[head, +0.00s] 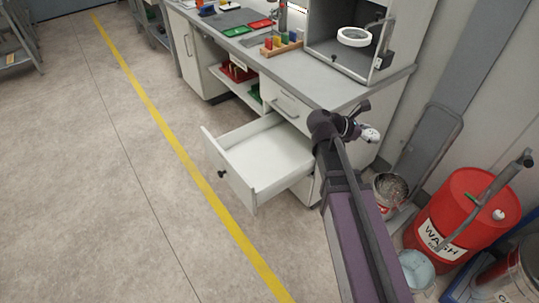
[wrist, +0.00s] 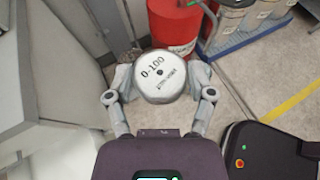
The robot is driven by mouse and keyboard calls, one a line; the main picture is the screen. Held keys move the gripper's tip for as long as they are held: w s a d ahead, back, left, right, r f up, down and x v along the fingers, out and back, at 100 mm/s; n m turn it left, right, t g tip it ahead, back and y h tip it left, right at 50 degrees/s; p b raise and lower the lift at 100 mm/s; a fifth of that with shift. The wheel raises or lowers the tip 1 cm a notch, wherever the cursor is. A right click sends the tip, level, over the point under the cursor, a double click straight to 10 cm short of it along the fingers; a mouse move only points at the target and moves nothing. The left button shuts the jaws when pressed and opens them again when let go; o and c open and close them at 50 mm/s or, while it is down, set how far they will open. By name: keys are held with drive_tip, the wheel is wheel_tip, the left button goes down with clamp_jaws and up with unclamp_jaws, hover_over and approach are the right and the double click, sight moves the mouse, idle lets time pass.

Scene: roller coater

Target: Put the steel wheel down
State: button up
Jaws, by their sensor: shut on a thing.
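The steel wheel (wrist: 160,75) is a pale metal disc with a dark centre hole and the marking "0-100" on its face. In the wrist view it sits between the two fingers of my gripper (wrist: 160,84), which is shut on it from both sides. In the head view my gripper (head: 368,131) is in the air beside the bench's right end, to the right of the open drawer. Only a small pale part of the wheel seems to show there; the rest is hidden.
An open, empty white drawer (head: 262,160) juts out below the grey bench top (head: 335,88). A cabinet with a white ring (head: 354,37) stands on the bench. A red WASH drum (head: 462,215) and buckets (head: 418,268) stand at the right.

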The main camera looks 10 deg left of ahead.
drive_tip(key=shift+w+a, duration=0.15)
drive_tip(key=shift+a, duration=0.25)
drive_tip(key=shift+f, duration=0.2)
